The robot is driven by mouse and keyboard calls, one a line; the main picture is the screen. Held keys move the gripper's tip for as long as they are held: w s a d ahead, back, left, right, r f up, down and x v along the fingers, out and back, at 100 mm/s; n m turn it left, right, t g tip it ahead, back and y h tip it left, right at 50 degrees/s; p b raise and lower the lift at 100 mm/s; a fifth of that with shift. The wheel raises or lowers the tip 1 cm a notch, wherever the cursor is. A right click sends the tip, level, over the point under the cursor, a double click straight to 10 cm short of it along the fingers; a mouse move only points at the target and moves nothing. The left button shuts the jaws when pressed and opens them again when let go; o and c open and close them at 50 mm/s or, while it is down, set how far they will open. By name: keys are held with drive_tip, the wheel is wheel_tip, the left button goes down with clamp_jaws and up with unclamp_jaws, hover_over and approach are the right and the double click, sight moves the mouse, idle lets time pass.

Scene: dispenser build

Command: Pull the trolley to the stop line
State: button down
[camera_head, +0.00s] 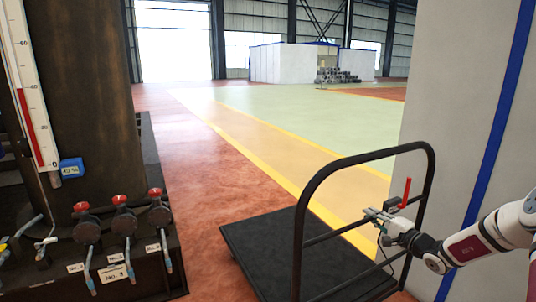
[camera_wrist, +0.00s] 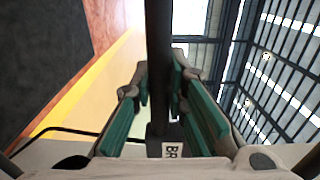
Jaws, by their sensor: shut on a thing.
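The trolley (camera_head: 300,245) has a flat black deck and a black hoop handle (camera_head: 318,178) with a crossbar. It stands on the red floor at the lower middle of the head view. A red lever (camera_head: 405,192) stands upright on the handle's right part. My gripper (camera_head: 372,216) is at the crossbar, left of and below the lever. In the wrist view a black bar (camera_wrist: 159,60) runs between the green-padded fingers, and my gripper is shut on it. I cannot tell which floor marking is the stop line.
Yellow lines (camera_head: 262,158) edge a tan lane beyond the trolley, with green floor behind. A white wall panel with a blue stripe (camera_head: 497,130) stands close on the right. A machine with red-knobbed valves (camera_head: 122,200) and a gauge (camera_head: 28,90) stands left. Red floor between is clear.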

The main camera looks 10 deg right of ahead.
drive_tip(key=shift+w+a+t+b, duration=0.3)
drive_tip(key=shift+w+a+b, duration=0.1)
drive_tip(key=shift+b, duration=0.85)
drive_tip(key=c, duration=1.6)
unclamp_jaws()
drive_tip(key=shift+n, duration=0.3)
drive_tip(key=shift+o, duration=0.8)
drive_tip(key=shift+s+f, duration=0.1)
drive_tip(key=shift+f, duration=0.15)
